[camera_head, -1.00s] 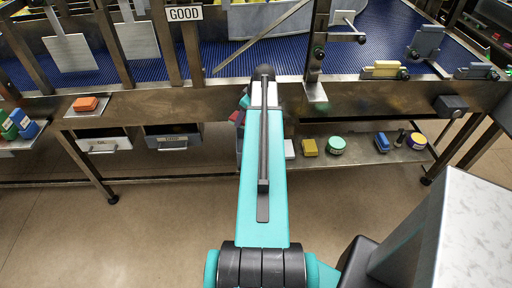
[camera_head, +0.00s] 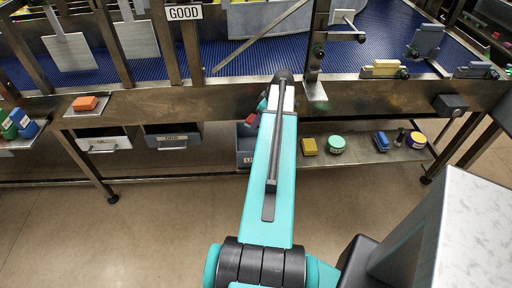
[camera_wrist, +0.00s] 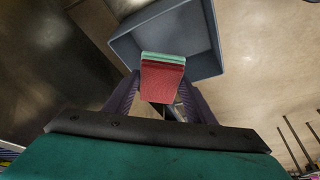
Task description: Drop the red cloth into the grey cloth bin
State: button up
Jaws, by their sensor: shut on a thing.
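The red cloth (camera_wrist: 162,84) is a small folded block held between my gripper's two dark fingers in the wrist view. A thin pale green and red layered edge shows at its far end. My gripper (camera_wrist: 158,100) is shut on it. The grey cloth bin (camera_wrist: 205,62) lies beyond and below the cloth in the wrist view, open side up; the cloth overlaps its near corner. In the head view the bin (camera_head: 243,160) stands under the conveyor, partly hidden by my arm, and a bit of the red cloth (camera_head: 252,120) shows above it.
A low shelf to the right holds a yellow block (camera_head: 309,146), a green round tin (camera_head: 337,144) and other small items. The steel conveyor frame (camera_head: 215,110) runs above the bin. Floor in front is clear.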

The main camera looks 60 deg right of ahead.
jog(key=shift+f+b, duration=1)
jog(key=shift+f, duration=1.7)
jog(key=o, duration=1.1)
jog(key=shift+r, duration=0.1)
jog(key=b+v, duration=0.3)
jog(key=v, duration=1)
jog(key=shift+s+r, duration=0.15)
jog(key=shift+r, duration=0.1)
jog(key=shift+a, duration=0.1)
